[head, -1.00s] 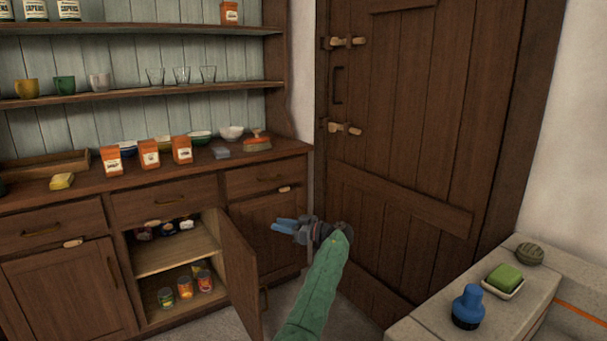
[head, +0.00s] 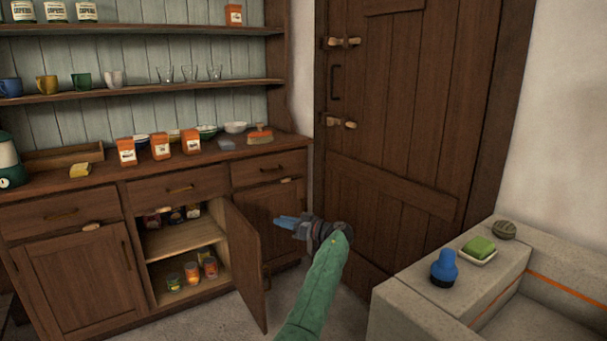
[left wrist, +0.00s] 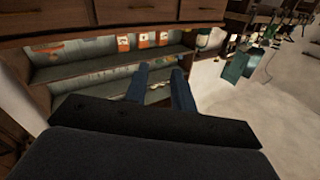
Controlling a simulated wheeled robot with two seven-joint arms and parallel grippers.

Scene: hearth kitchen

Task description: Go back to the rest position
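My left gripper (head: 284,222) reaches in on a green-sleeved arm from the bottom of the head view. Its blue fingers stand in the air in front of the lower right cabinet of the dresser. In the left wrist view the two fingers of the left gripper (left wrist: 159,72) are apart with nothing between them, so it is open and empty. My right gripper is in neither view.
The dresser's open cabinet door (head: 247,265) stands out near my left arm. Jars (head: 192,272) stand inside. Orange packets (head: 160,146) stand on the counter. Floor shows between.

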